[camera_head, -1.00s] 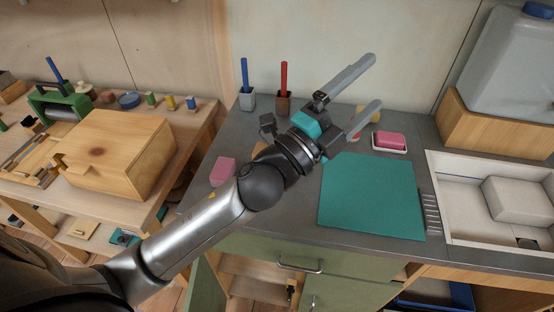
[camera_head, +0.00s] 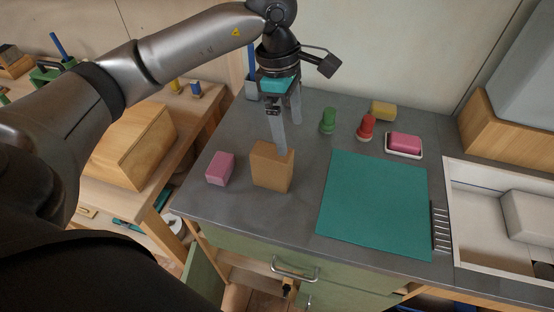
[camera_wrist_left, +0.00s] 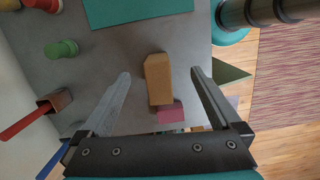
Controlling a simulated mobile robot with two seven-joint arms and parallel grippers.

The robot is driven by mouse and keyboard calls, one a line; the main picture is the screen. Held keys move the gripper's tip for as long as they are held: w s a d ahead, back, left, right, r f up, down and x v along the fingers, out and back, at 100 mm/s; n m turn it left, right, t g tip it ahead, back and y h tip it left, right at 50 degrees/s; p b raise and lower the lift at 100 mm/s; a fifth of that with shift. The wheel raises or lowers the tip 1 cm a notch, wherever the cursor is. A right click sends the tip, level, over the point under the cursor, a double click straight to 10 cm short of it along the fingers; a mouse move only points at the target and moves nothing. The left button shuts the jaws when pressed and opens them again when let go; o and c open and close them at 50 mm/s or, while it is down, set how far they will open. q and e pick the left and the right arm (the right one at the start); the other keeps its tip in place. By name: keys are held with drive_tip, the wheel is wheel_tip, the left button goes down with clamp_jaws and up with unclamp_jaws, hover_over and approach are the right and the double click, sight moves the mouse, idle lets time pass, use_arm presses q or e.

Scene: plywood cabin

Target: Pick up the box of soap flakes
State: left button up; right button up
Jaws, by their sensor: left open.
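A tan upright box (camera_head: 272,168) stands on the grey counter in the head view. A smaller pink box (camera_head: 220,168) stands just left of it. No label is readable on either, so I cannot tell for sure which holds soap flakes. My left gripper (camera_head: 288,138) points down, open and empty, above and behind the tan box; one finger overlaps its top edge in the picture. In the left wrist view the tan box (camera_wrist_left: 158,80) shows between the two spread fingers, with the pink box (camera_wrist_left: 171,113) beside its end. My right gripper is out of view.
A teal mat (camera_head: 375,205) lies right of the boxes. A green peg-like piece (camera_head: 328,121), a red one (camera_head: 366,127), a yellow block (camera_head: 383,110) and pink soap on a white dish (camera_head: 404,145) stand behind. A sink (camera_head: 480,226) is at right. Counter in front is clear.

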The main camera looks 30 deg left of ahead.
use_arm(q)
drive_tip(key=y, duration=0.2)
hover_over(272, 149)
drive_tip(key=shift+f, duration=0.1)
wheel_tip(272, 149, down, 8)
drive_tip(key=shift+r, duration=0.1)
drive_tip(key=shift+s+d+f+b, duration=0.1)
drive_tip(key=shift+s+f+b, duration=0.05)
drive_tip(key=shift+f, duration=1.45)
drive_tip(key=shift+s+d+f+b, duration=0.1)
drive_tip(key=shift+f+b, duration=0.05)
drive_tip(key=shift+f, duration=1.45)
drive_tip(key=shift+r, duration=0.1)
clamp_jaws()
